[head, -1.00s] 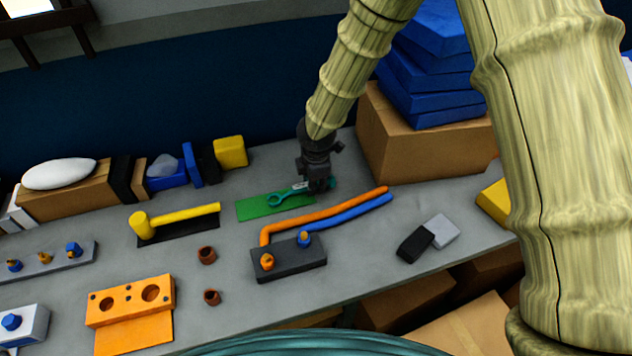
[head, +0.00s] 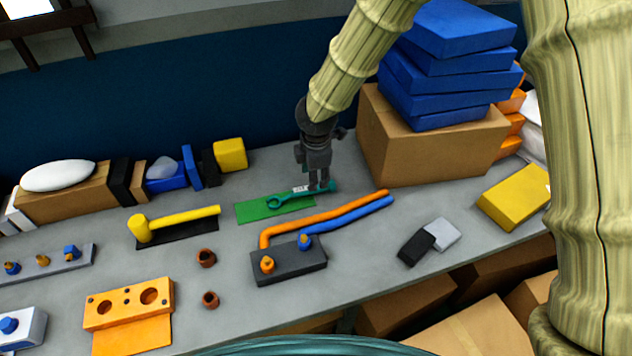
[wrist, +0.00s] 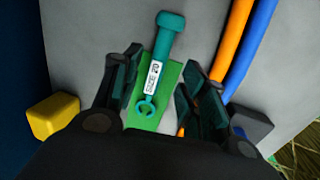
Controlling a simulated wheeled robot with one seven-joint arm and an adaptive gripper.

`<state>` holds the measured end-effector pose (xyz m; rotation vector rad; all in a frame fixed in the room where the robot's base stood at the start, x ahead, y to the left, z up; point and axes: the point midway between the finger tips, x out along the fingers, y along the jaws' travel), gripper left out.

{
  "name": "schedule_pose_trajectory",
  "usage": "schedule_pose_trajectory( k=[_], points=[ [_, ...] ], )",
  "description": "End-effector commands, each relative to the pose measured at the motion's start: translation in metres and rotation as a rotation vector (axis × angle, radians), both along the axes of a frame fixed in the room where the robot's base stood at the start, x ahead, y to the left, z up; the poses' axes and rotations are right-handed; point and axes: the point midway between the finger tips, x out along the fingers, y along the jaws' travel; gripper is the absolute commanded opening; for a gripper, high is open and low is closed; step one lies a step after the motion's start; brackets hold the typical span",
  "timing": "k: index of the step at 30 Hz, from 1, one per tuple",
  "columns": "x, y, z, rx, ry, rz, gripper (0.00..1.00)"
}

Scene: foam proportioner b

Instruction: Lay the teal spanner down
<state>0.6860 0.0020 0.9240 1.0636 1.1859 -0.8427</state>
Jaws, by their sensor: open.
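The teal spanner (head: 284,199) lies along the green mat (head: 252,211), its open ring end on the mat and its thick end past the mat's right edge. In the wrist view the spanner (wrist: 157,72) shows a white label reading "SIZE 20". Whether the spanner lies fully flat is hard to tell.
Orange and blue hoses (head: 330,212) run from a dark block (head: 290,262) close in front of the mat. A yellow hammer (head: 180,217) lies to the left. A cardboard box (head: 420,145) with blue slabs stands at the right. Bare grey table shows between them.

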Motion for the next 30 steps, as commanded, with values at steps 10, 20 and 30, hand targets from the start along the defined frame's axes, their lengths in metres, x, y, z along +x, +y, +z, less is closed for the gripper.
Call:
schedule_pose_trajectory(
  k=[10,20,30],
  points=[
    [-0.009,-0.001,0.048,0.002,-0.001,-0.002,0.43],
    [-0.012,-0.001,0.059,0.0,0.0,0.0,0.43],
    [-0.012,-0.001,0.059,0.0,0.0,0.0,0.43]
  ],
)
